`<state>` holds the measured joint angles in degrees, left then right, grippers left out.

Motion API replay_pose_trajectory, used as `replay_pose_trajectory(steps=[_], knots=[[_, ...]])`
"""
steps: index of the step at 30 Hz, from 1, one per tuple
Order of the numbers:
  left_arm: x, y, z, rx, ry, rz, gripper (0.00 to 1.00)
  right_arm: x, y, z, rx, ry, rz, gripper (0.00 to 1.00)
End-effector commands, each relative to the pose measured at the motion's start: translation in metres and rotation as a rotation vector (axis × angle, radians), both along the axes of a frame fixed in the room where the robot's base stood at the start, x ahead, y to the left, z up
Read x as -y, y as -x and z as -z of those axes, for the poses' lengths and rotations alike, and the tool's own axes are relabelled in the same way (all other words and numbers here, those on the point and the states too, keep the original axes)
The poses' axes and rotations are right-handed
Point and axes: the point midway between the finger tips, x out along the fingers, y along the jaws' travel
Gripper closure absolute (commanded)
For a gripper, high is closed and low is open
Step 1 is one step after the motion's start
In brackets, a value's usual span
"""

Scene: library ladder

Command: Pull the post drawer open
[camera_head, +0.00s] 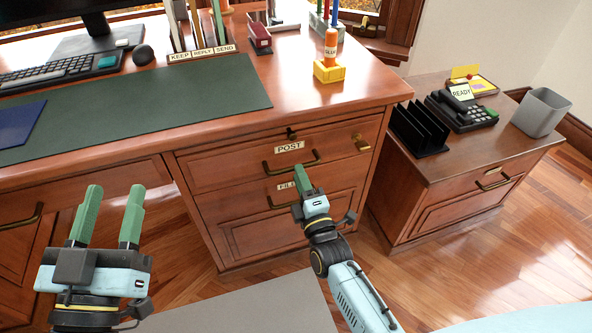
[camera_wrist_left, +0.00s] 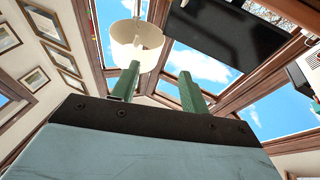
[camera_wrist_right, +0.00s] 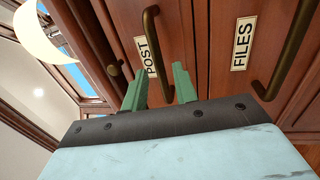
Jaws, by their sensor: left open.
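The post drawer (camera_head: 235,172) is the upper drawer at the desk's right end, with a POST label (camera_head: 290,147) and a dark bar handle (camera_head: 275,168). It looks shut. My right gripper (camera_head: 302,180) is in front of this drawer, just below the handle. In the right wrist view its two green fingers (camera_wrist_right: 158,88) stand apart, and the post handle (camera_wrist_right: 152,40) shows beyond and between them; contact cannot be told. My left gripper (camera_head: 110,215) is open and empty at the lower left, fingers pointing up, away from the drawer.
The FILES drawer (camera_head: 230,225) lies below, its label and handle partly hidden by my right gripper. A side cabinet (camera_head: 430,215) stands to the right. Floor in front is free.

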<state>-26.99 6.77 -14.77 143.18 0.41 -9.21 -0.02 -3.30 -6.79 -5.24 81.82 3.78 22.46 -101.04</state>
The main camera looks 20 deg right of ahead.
Motion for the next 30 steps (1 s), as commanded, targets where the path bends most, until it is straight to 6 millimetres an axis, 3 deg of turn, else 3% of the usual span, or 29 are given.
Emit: replay_pose_trajectory(steps=[9,21,28,30], knots=[[0.001,0.012,-0.027,0.209,0.067,0.009,0.55,-0.001,-0.03,-0.005,0.0,-0.001,0.0,0.71],[0.0,0.015,-0.032,0.245,0.078,0.009,0.55,-0.001,-0.035,-0.007,0.0,-0.001,0.0,0.71],[0.0,0.015,-0.032,0.244,0.077,0.009,0.55,-0.001,-0.035,-0.007,0.0,-0.001,0.0,1.0],[0.0,0.015,-0.032,0.244,0.077,0.009,0.55,-0.001,-0.035,-0.007,0.0,-0.001,0.0,1.0]])
